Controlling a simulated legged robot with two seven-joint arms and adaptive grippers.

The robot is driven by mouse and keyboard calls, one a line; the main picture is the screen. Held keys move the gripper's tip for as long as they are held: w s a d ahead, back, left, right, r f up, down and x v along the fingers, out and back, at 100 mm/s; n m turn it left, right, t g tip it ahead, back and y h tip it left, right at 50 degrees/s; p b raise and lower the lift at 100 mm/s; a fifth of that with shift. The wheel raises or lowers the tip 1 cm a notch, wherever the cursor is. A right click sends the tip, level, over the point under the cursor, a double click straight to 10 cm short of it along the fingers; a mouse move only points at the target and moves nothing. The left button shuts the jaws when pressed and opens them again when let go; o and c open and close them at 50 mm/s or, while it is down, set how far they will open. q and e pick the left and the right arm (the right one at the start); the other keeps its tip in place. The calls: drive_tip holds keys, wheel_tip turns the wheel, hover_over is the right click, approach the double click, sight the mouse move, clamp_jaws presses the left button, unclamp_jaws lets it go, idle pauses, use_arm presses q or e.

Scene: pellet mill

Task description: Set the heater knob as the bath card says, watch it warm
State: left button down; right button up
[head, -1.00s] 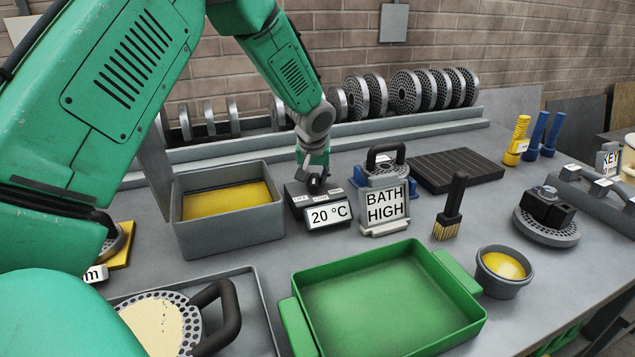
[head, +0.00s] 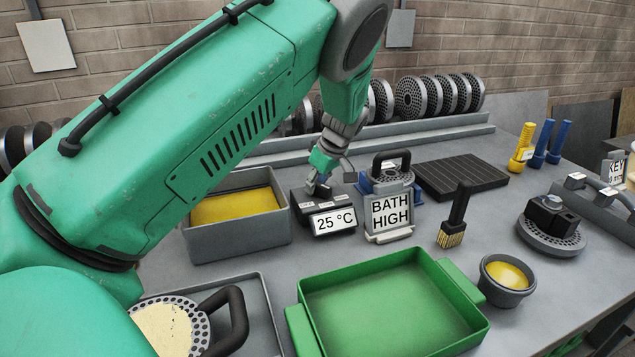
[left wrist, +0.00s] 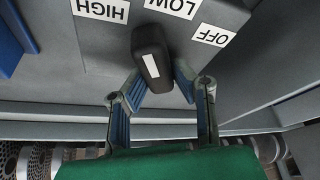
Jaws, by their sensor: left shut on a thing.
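The heater box (head: 310,216) stands beside the grey bath (head: 238,232), which holds yellow liquid (head: 235,204). Its display (head: 334,221) reads 25 °C. The bath card (head: 390,212) stands upright to its right and reads BATH HIGH. My left gripper (head: 318,183) is over the heater box. In the left wrist view, my left gripper (left wrist: 160,95) is shut on the black heater knob (left wrist: 152,58), which has a white mark. Labels HIGH (left wrist: 102,9), LOW (left wrist: 172,6) and OFF (left wrist: 212,36) appear upside down. The knob's far end lies between HIGH and LOW; its exact setting is unclear. My right gripper is out of view.
A green tray (head: 470,283) lies in front. A brush (head: 454,220), a bowl of yellow material (head: 506,279) and a dark ribbed pad (head: 462,175) are to the right. A black-handled die (head: 388,180) stands behind the card. Several round dies (head: 412,97) line the rear rack.

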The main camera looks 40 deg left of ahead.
use_arm(q)
drive_tip(key=n, duration=0.2)
drive_tip(key=n+g, duration=0.2)
drive_tip(key=n, duration=0.1)
drive_tip(key=shift+s+d+f+n+h, duration=0.1)
drive_tip(key=shift+s+d+n+h, duration=0.15)
drive_tip(key=shift+s+n+h, duration=0.05)
drive_tip(key=shift+p, duration=0.3)
drive_tip(key=shift+w, duration=0.1)
drive_tip(key=c, duration=1.4)
unclamp_jaws()
drive_tip(key=shift+o, duration=0.2)
drive_tip(key=shift+w+d, duration=0.1)
drive_tip(key=shift+d+r, duration=0.1)
drive_tip(key=shift+r, duration=0.5)
drive_tip(key=v, duration=1.1)
drive_tip(key=shift+w+f, duration=0.15)
drive_tip(key=shift+w, duration=0.15)
